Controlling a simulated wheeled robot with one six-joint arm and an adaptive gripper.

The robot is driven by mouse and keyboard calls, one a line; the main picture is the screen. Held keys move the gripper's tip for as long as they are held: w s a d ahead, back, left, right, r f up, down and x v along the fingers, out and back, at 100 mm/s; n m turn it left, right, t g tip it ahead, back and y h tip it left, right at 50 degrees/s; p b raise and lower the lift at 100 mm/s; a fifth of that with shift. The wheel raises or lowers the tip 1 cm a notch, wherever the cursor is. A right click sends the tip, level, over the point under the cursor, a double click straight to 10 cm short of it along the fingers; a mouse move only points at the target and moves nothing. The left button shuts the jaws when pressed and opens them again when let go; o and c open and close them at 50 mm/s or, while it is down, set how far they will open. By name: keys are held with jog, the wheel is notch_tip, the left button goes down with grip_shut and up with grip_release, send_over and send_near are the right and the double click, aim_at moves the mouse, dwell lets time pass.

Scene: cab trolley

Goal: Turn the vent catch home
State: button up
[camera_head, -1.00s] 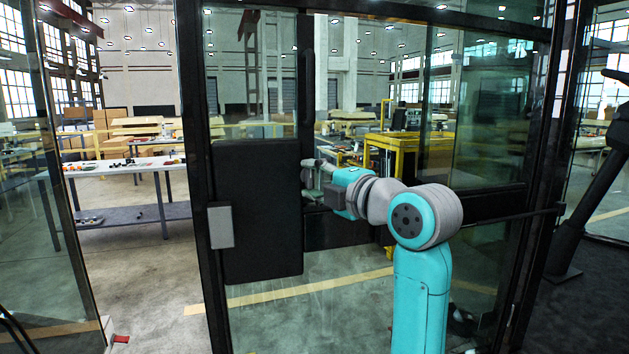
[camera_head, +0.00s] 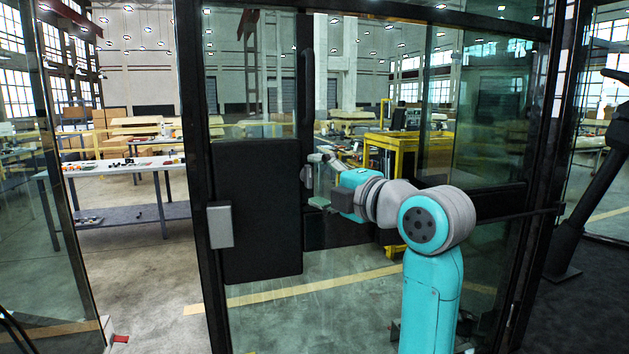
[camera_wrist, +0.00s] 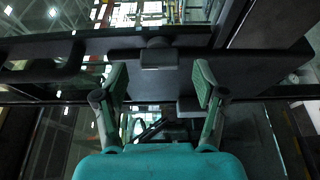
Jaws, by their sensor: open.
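The vent catch, a small grey block on a round boss (camera_wrist: 158,57), sits on a dark bar in the wrist view. In the head view a small grey piece, apparently the same catch (camera_head: 307,175), shows at the right edge of the black door panel. My gripper (camera_wrist: 160,82) is open, with one finger to each side of the catch in the wrist view. No contact shows, and the catch stands beyond the fingertips. In the head view my gripper (camera_head: 320,180) is just right of the catch. The catch's exact angle is hard to tell.
The black panel (camera_head: 258,212) with a grey plate (camera_head: 220,226) fills the door's left part. A dark vertical handle (camera_head: 305,95) rises above the catch. Glass and dark frame bars surround my arm. A workbench (camera_head: 130,168) stands beyond the glass.

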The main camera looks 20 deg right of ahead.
jog(key=v, duration=1)
jog(key=shift+s, duration=0.15)
